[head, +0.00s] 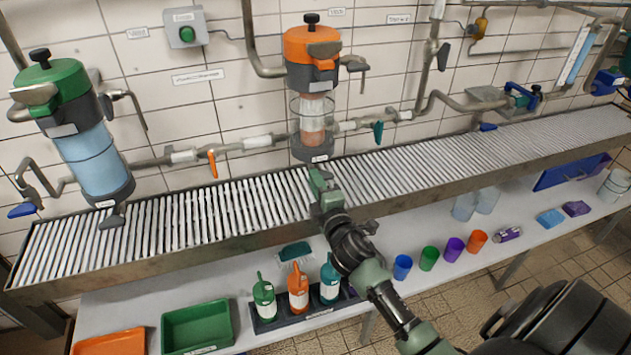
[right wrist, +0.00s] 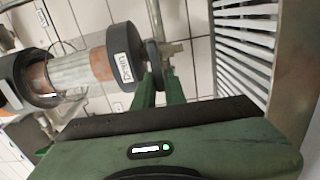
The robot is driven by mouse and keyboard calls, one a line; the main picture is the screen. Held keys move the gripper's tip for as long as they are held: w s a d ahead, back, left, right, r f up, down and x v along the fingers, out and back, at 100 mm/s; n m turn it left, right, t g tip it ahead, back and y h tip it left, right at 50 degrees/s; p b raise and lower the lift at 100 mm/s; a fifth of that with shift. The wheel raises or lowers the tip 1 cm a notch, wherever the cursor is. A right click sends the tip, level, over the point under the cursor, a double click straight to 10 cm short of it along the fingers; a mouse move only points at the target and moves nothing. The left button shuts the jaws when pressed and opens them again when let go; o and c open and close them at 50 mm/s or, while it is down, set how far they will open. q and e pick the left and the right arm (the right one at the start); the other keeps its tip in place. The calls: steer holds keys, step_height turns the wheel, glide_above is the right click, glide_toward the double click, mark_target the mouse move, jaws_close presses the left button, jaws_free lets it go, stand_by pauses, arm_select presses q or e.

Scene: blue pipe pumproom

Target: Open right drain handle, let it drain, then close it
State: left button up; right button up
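The right filter housing (head: 313,95) has an orange and black head, a clear body and a black base. In the right wrist view its base (right wrist: 123,65) carries a "Drain" label, with a black drain handle (right wrist: 154,62) and a metal valve fitting (right wrist: 172,52) beside it. My right gripper (head: 318,178) is directly below this base, in front of the handle in the head view. In the right wrist view its two green fingers (right wrist: 160,88) reach the handle with a gap between them. Whether they grip it is hidden. My left gripper is not in view.
The left green-topped filter housing (head: 87,130) holds blue liquid. A slatted metal trough (head: 205,215) runs beneath both housings. Bottles (head: 298,288), coloured cups (head: 428,258) and a green tray (head: 197,327) stand on the lower shelf.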

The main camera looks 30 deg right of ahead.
steer(key=shift+o, duration=1.4)
steer(key=v, duration=0.7)
steer(key=shift+s+b, duration=0.4)
